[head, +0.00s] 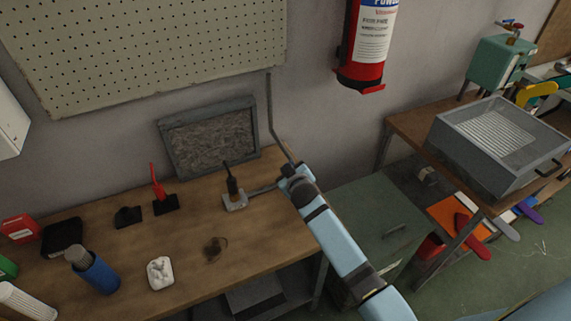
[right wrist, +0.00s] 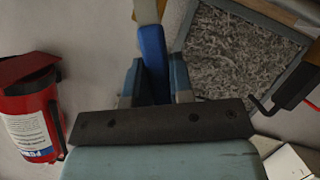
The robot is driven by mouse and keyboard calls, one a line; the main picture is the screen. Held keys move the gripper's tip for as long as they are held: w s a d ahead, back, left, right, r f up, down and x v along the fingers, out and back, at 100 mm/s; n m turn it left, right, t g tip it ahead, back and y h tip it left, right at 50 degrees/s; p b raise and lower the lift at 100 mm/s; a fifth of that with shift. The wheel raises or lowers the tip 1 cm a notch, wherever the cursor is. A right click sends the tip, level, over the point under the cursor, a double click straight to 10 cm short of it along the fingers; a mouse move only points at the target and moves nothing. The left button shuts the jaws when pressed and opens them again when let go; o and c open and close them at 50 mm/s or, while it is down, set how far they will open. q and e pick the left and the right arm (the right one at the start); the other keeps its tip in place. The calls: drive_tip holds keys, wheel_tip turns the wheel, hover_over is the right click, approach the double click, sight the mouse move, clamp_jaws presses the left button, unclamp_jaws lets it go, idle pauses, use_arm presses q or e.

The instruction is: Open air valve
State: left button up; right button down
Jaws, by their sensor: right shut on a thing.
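A blue lever handle (right wrist: 153,55) of the air valve shows in the right wrist view, below a pale grey pipe (right wrist: 146,10). My right gripper (right wrist: 154,75) is shut on this handle, one finger on each side of it. In the head view my right arm comes in from the lower right, and its gripper (head: 288,178) is at the right end of the workbench. There it is by the lower end of a thin grey wall pipe (head: 271,110). The valve body is hidden behind the gripper in the head view. My left gripper is not in view.
The wooden workbench (head: 125,245) carries a device with a black handle and grey base (head: 235,200), a red-handled tool (head: 160,192), a blue canister (head: 92,270) and smaller items. A framed grey panel (head: 210,138) leans at the back. A fire extinguisher (head: 369,45) hangs right.

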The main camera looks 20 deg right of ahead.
drive_tip(key=d+m+y+p, duration=0.1)
drive_tip(key=d+r+m+p, duration=0.1)
drive_tip(key=p, duration=0.1)
drive_tip(key=shift+y, duration=0.4)
drive_tip(key=shift+d+m+y+p, duration=0.35)
drive_tip(key=shift+m+p, duration=0.25)
drive_tip(key=shift+p, duration=0.1)
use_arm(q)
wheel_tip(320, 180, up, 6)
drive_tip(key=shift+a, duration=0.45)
use_arm(e)
drive_tip(key=shift+w+d, duration=0.1)
drive_tip(key=shift+d, duration=0.05)
drive_tip(key=shift+f, duration=0.1)
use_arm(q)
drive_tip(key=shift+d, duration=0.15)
use_arm(e)
drive_tip(key=shift+m, duration=0.3)
drive_tip(key=c, duration=1)
unclamp_jaws()
drive_tip(key=shift+f, duration=0.1)
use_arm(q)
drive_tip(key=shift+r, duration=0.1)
